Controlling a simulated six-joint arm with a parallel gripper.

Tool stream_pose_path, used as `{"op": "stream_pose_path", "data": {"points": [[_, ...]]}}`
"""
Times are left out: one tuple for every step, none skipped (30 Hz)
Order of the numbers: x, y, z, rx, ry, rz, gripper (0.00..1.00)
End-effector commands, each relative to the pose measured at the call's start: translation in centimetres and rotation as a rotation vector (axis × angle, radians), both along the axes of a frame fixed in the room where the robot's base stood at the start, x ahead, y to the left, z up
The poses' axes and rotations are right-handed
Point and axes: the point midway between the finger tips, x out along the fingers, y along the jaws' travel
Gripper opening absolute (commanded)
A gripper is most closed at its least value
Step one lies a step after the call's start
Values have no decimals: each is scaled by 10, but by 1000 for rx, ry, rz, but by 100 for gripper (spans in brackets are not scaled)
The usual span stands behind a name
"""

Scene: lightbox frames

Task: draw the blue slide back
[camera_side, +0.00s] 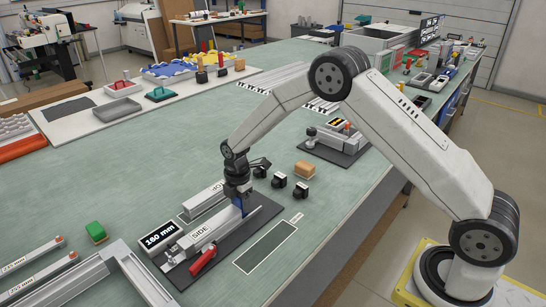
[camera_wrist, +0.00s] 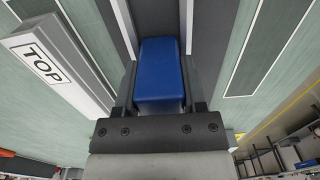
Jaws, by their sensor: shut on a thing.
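The blue slide (camera_wrist: 161,72) is a blue block seated in a grey rail in the wrist view. My gripper (camera_wrist: 160,88) is shut on it, with one dark finger on each side. In the side view my gripper (camera_side: 238,192) points down over the rail of the fixture, and a thin strip of the blue slide (camera_side: 238,203) shows below it. The fixture (camera_side: 212,232) is a light grey rail marked "SIDE" on a dark base plate, with a red handle (camera_side: 203,262) at its near end. The slide's lower part is hidden in the rail.
A display reading "160 mm" (camera_side: 160,238) stands left of the fixture. A bar marked "TOP" (camera_wrist: 50,65) lies alongside the rail. Black blocks (camera_side: 279,180) and a tan block (camera_side: 305,169) stand behind. An outlined empty rectangle (camera_side: 266,247) lies to the right.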

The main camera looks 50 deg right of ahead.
Motion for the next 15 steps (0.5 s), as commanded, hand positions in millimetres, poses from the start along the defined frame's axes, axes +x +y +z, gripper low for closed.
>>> {"op": "stream_pose_path", "data": {"points": [[1,0,0,0,-3,0,0],[1,-1,0,0,-3,0,0],[1,-2,0,0,-3,-1,0],[1,-4,0,0,-3,-1,0],[1,-6,0,0,-3,-2,0],[1,-10,0,0,-3,-2,0],[1,-14,0,0,-3,-2,0],[1,-18,0,0,-3,-3,0],[1,-26,0,0,-3,-4,0],[1,-32,0,0,-2,-4,0],[1,-38,0,0,-2,-5,0],[1,-46,0,0,-2,-5,0],[1,-52,0,0,-2,-5,0],[1,-59,0,0,-2,-5,0],[1,-66,0,0,-2,-4,0]]}}
